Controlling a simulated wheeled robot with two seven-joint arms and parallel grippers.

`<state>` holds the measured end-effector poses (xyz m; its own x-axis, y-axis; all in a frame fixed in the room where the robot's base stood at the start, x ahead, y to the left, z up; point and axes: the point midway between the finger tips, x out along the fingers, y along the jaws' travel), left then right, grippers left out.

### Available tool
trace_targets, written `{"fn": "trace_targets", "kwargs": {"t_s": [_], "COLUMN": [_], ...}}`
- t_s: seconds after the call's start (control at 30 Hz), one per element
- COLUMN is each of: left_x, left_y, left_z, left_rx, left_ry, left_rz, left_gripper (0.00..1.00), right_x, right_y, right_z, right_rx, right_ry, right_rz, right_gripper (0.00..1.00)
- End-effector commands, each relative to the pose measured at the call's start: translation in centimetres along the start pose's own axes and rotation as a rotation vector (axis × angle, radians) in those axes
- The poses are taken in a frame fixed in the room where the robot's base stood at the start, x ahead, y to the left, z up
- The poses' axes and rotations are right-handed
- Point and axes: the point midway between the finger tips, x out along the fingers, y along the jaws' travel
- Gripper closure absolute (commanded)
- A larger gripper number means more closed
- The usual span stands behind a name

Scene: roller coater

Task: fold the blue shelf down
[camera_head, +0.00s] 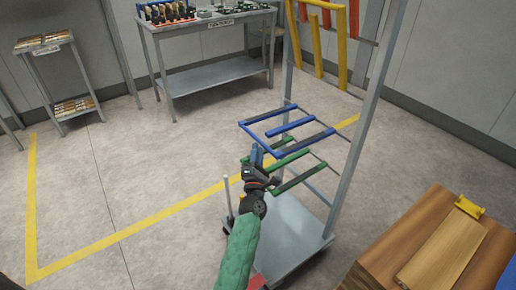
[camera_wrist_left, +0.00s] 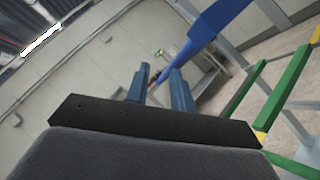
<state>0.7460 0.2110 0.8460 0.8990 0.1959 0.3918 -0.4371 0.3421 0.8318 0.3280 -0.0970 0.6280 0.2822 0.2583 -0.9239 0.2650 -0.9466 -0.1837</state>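The blue shelf (camera_head: 290,126) is on the tall grey rack in the head view. It juts out from the rack roughly level, above the green shelf. My left gripper (camera_head: 254,157) is just below and beside its near left corner. In the left wrist view a blue shelf bar (camera_wrist_left: 213,26) passes above and right of my left fingers (camera_wrist_left: 160,78). Whether a finger touches the shelf cannot be told. My right gripper is out of view.
The green shelf (camera_head: 298,179) is folded out just under the blue one. Yellow shelves (camera_head: 341,45) stand upright higher on the rack. The rack has a grey base (camera_head: 290,240). Wooden boxes (camera_head: 440,245) stand at the right.

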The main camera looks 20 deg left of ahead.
Motion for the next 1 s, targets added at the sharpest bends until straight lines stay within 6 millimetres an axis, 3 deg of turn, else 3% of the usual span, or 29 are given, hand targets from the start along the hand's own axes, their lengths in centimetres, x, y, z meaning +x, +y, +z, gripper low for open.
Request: {"fn": "trace_targets", "kwargs": {"t_s": [0.37, 1.0], "left_x": [-0.2, -3.8], "left_y": [0.0, 0.1], "left_z": [0.1, 0.0], "left_rx": [0.000, 0.000], "left_ry": [-0.001, 0.000], "left_rz": [0.000, 0.000], "left_gripper": [0.77, 0.77], "right_x": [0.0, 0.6], "right_y": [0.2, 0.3], "right_z": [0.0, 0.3], "right_rx": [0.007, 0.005], "right_ry": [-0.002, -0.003], "right_rz": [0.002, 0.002], "right_gripper": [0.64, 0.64]}}
